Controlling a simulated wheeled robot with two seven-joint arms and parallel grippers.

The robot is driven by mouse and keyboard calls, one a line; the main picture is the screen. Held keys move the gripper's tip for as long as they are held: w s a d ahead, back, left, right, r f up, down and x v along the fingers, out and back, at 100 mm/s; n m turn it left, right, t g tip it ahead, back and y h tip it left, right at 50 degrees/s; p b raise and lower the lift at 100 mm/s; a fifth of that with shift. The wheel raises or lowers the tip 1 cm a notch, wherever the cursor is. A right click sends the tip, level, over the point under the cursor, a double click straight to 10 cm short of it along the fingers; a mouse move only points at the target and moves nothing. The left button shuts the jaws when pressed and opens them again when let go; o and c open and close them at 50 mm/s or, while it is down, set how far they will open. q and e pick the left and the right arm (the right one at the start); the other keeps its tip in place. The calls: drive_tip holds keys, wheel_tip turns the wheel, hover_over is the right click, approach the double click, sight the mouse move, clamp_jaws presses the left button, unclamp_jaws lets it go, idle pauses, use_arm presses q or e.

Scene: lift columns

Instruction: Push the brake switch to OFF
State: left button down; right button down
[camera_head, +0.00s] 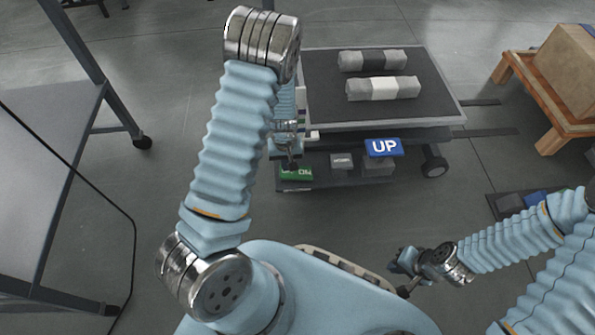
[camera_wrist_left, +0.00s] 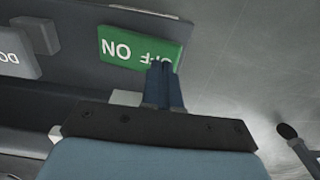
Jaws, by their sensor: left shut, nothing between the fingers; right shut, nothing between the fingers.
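The green brake switch (camera_head: 296,173) is on the low panel at the front of the lift cart, at the panel's left end in the head view. In the left wrist view the switch (camera_wrist_left: 140,48) appears upside down, with ON clear and OFF partly covered by my fingers. My left gripper (camera_head: 291,164) is shut and empty, and its fingertips (camera_wrist_left: 163,68) overlap the OFF end in the picture. I cannot tell whether they touch it. My right gripper (camera_head: 403,284) is shut and empty, low at the right, away from the cart.
A blue UP button (camera_head: 384,147) and a grey button (camera_head: 342,161) are right of the switch. The cart platform (camera_head: 325,97) carries two wrapped rolls. A grey table (camera_head: 40,190) stands at the left, and a wooden pallet with a box (camera_head: 570,70) at the right.

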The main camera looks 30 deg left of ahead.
use_arm(q)
drive_tip(key=shift+f+b, duration=0.9)
drive_tip(key=shift+f, duration=0.3)
idle(0.6)
wheel_tip(320, 180, up, 7)
drive_tip(key=p, duration=0.6)
drive_tip(key=shift+r, duration=0.1)
idle(0.4)
drive_tip(key=s+d+r+m+h+p, duration=0.2)
drive_tip(key=s+d+p, duration=0.2)
drive_tip(key=s+d, duration=0.3)
drive_tip(key=s+d+r+m+h+p, duration=0.2)
drive_tip(key=s+d+p, duration=0.2)
drive_tip(key=s+d, duration=0.3)
drive_tip(key=d, duration=0.2)
drive_tip(key=shift+s+d+r+m+t, duration=0.15)
drive_tip(key=shift+s+d+m+t, duration=0.15)
drive_tip(key=shift+s+t, duration=0.1)
